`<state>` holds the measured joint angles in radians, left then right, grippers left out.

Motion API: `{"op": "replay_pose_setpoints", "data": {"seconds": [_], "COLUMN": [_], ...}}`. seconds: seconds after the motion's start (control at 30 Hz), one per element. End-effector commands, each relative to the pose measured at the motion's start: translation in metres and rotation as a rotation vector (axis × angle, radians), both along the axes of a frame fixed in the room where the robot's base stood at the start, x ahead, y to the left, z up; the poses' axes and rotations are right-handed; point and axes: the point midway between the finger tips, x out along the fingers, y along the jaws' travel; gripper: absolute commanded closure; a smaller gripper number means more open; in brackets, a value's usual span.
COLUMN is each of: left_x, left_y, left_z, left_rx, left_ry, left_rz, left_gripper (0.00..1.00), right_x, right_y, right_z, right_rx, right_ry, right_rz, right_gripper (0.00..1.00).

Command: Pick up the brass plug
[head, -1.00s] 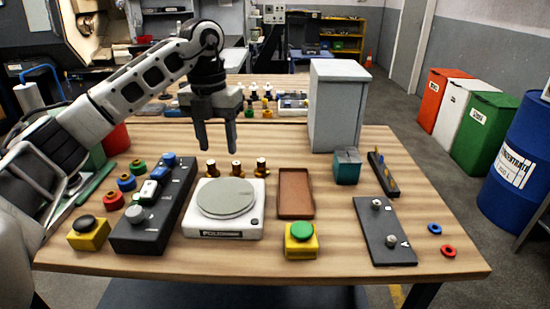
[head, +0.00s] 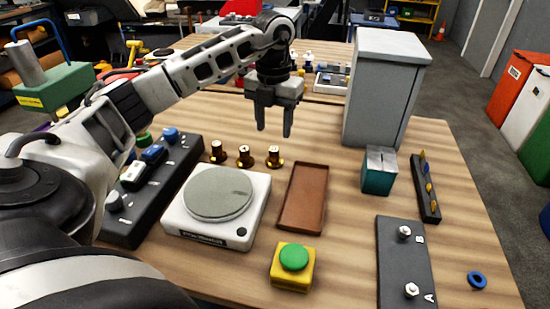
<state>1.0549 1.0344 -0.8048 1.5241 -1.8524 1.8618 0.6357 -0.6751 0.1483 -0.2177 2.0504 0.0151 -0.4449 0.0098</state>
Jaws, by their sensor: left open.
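My right gripper is not in view.
A white scale (head: 253,212) stands in front of the plugs, with a brown tray (head: 303,198) to its right. A tall grey cabinet (head: 378,90) stands behind right, near a teal block (head: 378,180). A black button box (head: 124,225) is at left. A yellow green-button box (head: 292,270) is in front.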

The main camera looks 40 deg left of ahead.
Motion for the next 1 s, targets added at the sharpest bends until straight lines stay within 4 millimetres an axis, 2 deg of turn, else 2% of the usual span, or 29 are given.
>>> {"op": "replay_pose_setpoints", "data": {"seconds": [0.1, 0.27, 0.43, 0.6, 0.87, 1.0], "left_x": [0.0, 0.0, -0.001, -0.001, 0.0, 0.0], "left_y": [0.0, 0.0, -0.001, -0.001, -0.001, -0.001], "left_z": [-0.013, -0.022, -0.047, -0.066, -0.069, -0.069], "left_rx": [0.0, 0.0, 0.0, 0.0, -0.001, -0.001], "left_ry": [0.001, 0.001, 0.004, 0.001, -0.001, -0.001], "left_rz": [0.0, 0.0, -0.001, -0.002, -0.001, -0.001], "left_gripper": [0.53, 0.53, 0.53, 0.53, 0.53, 0.92], "right_x": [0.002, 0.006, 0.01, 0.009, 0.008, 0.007], "right_y": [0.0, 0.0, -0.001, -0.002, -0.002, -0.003], "right_z": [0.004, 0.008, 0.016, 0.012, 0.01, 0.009], "right_rx": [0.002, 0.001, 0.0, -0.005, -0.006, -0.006], "right_ry": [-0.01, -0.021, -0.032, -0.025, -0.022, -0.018], "right_rz": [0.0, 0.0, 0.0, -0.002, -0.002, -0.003], "right_gripper": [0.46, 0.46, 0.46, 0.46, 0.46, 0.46]}}
